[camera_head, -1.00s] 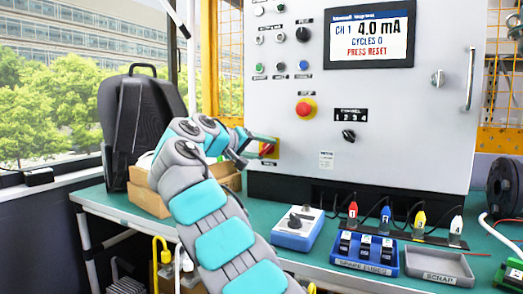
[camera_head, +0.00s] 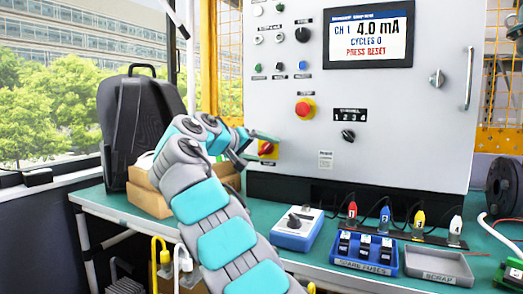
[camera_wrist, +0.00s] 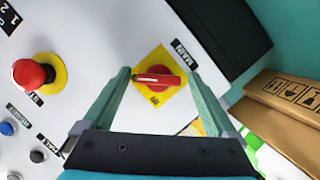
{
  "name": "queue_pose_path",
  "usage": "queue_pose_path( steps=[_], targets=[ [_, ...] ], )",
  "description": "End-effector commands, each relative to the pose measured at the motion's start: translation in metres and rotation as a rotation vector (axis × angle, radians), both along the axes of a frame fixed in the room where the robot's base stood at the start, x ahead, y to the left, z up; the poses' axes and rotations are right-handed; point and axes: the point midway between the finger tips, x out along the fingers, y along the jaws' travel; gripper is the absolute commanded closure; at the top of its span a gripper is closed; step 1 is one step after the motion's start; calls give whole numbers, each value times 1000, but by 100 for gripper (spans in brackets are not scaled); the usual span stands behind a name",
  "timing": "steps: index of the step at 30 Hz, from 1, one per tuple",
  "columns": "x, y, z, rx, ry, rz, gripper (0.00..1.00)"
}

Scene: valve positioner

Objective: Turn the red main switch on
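The red main switch (camera_wrist: 158,80) sits on a yellow square plate on the white panel, with a MAIN label beside it in the wrist view. Its red handle lies nearly crosswise between my fingers there. It also shows in the head view (camera_head: 266,148), partly behind my gripper. My gripper (camera_wrist: 160,86) is open, with one green finger on each side of the switch. No contact between the fingers and the handle shows. In the head view my gripper (camera_head: 262,147) is in front of the panel's lower left.
A red mushroom button (camera_head: 305,109) is to the upper right of the switch. The panel display (camera_head: 370,37) reads CH 1 4.0 mA, CYCLES 0, PRESS RESET. Cardboard boxes (camera_head: 150,198) and a black backpack (camera_head: 142,125) stand to the left of the panel.

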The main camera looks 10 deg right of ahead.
Motion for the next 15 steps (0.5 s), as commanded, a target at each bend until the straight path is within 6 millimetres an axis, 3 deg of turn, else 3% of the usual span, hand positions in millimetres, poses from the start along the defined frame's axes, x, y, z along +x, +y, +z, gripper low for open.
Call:
queue_pose_path(
  steps=[10, 15],
  targets=[
    [-2, 2, 2, -2, -2, 1, 5],
    [-11, 14, 8, -3, -3, 3, 5]
  ],
)
